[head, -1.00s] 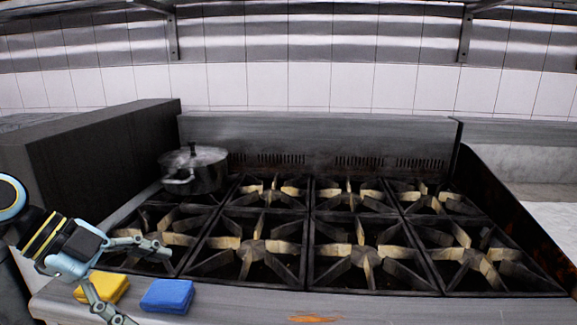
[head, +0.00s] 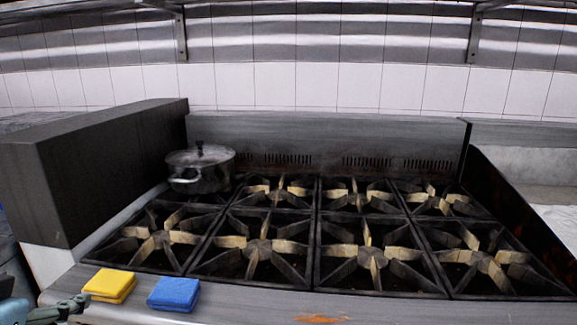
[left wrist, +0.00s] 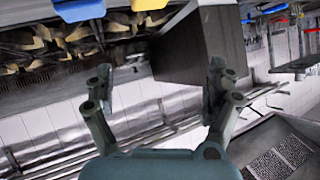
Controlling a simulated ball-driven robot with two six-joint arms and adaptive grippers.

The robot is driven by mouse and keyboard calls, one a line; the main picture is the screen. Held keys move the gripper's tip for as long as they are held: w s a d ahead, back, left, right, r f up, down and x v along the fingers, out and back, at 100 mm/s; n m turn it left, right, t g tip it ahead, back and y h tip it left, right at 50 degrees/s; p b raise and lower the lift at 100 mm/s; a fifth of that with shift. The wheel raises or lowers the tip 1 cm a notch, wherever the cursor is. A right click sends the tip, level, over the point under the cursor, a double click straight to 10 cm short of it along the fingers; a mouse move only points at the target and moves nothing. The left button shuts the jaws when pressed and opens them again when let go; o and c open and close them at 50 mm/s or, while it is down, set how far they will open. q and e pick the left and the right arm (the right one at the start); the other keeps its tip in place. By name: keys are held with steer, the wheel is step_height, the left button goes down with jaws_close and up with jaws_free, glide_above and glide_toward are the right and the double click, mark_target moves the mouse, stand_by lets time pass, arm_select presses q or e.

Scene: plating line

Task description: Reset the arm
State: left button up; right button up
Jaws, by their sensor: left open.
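My left gripper shows only in part at the bottom left corner of the head view, with one finger (head: 62,310) near the yellow cloth. In the left wrist view my left gripper (left wrist: 162,88) has its two fingers spread apart with nothing between them. The yellow folded cloth (head: 110,285) and the blue folded cloth (head: 174,293) lie side by side on the stove's front ledge. The blue cloth also shows at the top of the left wrist view (left wrist: 80,9), and so does the yellow cloth (left wrist: 148,4). My right gripper is in neither view.
A lidded pot (head: 200,170) stands on the back left burner of the stove (head: 250,262). The other burner grates are bare. A dark box-like block (head: 95,165) stands left of the stove. A metal shelf (head: 320,45) runs along the tiled wall above.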

arm_select(q)
steer(key=s+d+f+m+g+h, duration=0.1)
steer(key=s+d+f+g+h, duration=0.1)
steer(key=s+d+f+g, duration=0.35)
steer(key=s+d+f+m+g+h, duration=0.1)
steer(key=s+d+f+g+h, duration=0.1)
steer(key=s, duration=0.7)
step_height(320, 180, down, 32)
steer(key=s+a+g+b, duration=0.1)
steer(key=a+b, duration=0.2)
steer(key=b, duration=0.4)
steer(key=s+f+g+b, duration=0.1)
steer(key=s+f+b, duration=0.2)
steer(key=s+f, duration=0.7)
steer(key=s+a+f+b, duration=0.1)
steer(key=s+f+b, duration=0.2)
steer(key=s+f, duration=0.6)
step_height(320, 180, down, 6)
steer(key=shift+s+r+n+g+b, duration=0.1)
steer(key=shift+s+n+g+b, duration=0.2)
steer(key=shift+s+g+b, duration=0.1)
steer(key=shift+a, duration=0.1)
steer(key=shift+c, duration=0.3)
